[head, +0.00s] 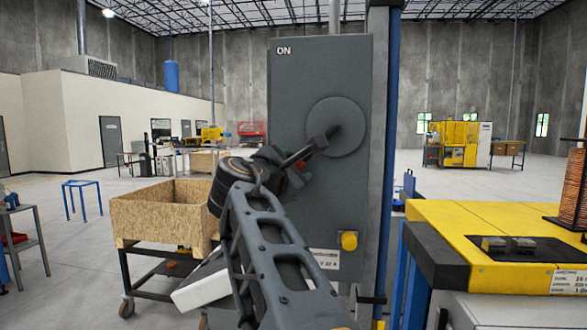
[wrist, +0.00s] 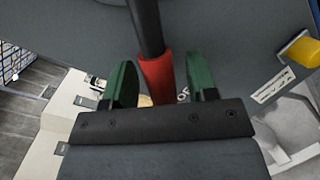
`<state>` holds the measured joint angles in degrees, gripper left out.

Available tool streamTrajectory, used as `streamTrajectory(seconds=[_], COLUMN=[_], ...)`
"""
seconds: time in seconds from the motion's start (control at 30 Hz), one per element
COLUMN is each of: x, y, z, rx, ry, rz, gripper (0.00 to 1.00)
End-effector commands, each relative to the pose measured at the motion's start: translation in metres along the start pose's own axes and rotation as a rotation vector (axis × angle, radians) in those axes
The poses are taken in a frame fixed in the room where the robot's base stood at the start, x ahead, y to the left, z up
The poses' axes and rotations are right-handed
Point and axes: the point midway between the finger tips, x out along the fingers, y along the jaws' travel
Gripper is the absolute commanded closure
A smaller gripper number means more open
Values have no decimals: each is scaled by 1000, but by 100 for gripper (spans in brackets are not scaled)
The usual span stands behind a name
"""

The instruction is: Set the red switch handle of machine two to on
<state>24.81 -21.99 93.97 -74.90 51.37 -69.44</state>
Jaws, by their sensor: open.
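The grey switch box (head: 320,75) stands upright ahead, marked ON at its upper left. A round grey disc (head: 345,112) on its front carries the switch handle, which points down and left, away from the ON mark. The handle's red grip (wrist: 158,78) lies between the two green fingers of my gripper (wrist: 163,85) in the wrist view, closer to the left finger. The fingers are apart; I cannot tell if one touches the grip. In the head view my gripper (head: 298,170) is at the handle's lower end, partly hidden by my arm.
A yellow button (head: 349,241) sits low on the box, beside a label plate. A yellow-topped machine (head: 470,215) with a copper coil (head: 574,190) stands at right. A wooden crate on a cart (head: 150,215) stands at left. Open floor lies beyond.

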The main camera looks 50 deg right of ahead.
Motion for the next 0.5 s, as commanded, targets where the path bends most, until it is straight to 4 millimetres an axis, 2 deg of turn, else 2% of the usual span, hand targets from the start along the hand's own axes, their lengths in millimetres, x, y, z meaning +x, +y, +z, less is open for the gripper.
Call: streamTrajectory(seconds=[0.17,0.5], x=[0,0], y=[0,0], z=[0,0], rx=[0,0], ry=[0,0], rz=[0,0], gripper=[47,80])
